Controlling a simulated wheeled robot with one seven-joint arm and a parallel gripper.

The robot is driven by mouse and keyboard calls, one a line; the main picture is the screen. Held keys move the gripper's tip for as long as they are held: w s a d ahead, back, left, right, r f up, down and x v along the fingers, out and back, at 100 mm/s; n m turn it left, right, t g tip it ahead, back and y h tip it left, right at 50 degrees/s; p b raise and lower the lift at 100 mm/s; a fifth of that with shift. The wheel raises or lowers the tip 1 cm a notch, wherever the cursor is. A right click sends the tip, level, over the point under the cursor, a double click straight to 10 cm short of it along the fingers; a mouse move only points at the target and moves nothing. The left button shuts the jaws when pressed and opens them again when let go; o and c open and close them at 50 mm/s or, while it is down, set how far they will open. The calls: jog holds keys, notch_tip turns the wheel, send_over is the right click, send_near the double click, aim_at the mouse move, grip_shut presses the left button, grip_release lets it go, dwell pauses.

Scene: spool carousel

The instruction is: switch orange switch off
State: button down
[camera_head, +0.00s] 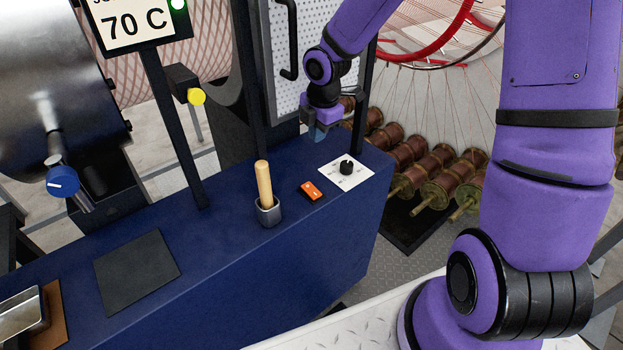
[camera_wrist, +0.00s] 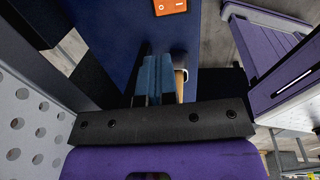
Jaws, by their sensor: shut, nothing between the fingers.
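The orange switch (camera_head: 311,190) is a small rocker in a dark frame, lying flat on top of the blue cabinet (camera_head: 230,215). Its on or off position is too small to tell. In the wrist view the orange switch (camera_wrist: 170,6) shows at the top edge, partly cut off, with white marks on it. My gripper (camera_head: 318,133) is shut and empty, at the far edge of the cabinet behind the switch and apart from it. In the wrist view the blue fingers of my gripper (camera_wrist: 155,72) are together and point toward the cabinet.
Dark posts (camera_head: 250,80) and a perforated panel (camera_head: 305,50) stand near my gripper. Brown spools (camera_head: 440,170) lie beyond the cabinet.

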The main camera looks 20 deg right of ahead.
aim_at(314, 187)
jog(key=f, duration=0.5)
jog(key=w+f, duration=0.1)
jog(key=f, duration=0.5)
jog(key=w+f, duration=0.1)
jog(key=f, duration=0.5)
jog(key=shift+w+a, duration=0.15)
jog(key=shift+a, duration=0.2)
jog(key=shift+f, duration=0.1)
jog(key=shift+f, duration=0.15)
jog(key=shift+s+d+r, duration=0.2)
jog(key=shift+s+r, duration=0.15)
jog(key=shift+s, duration=0.35)
notch_tip(314, 187, up, 11)
jog(key=s, duration=0.1)
jog(key=shift+d+f, duration=0.15)
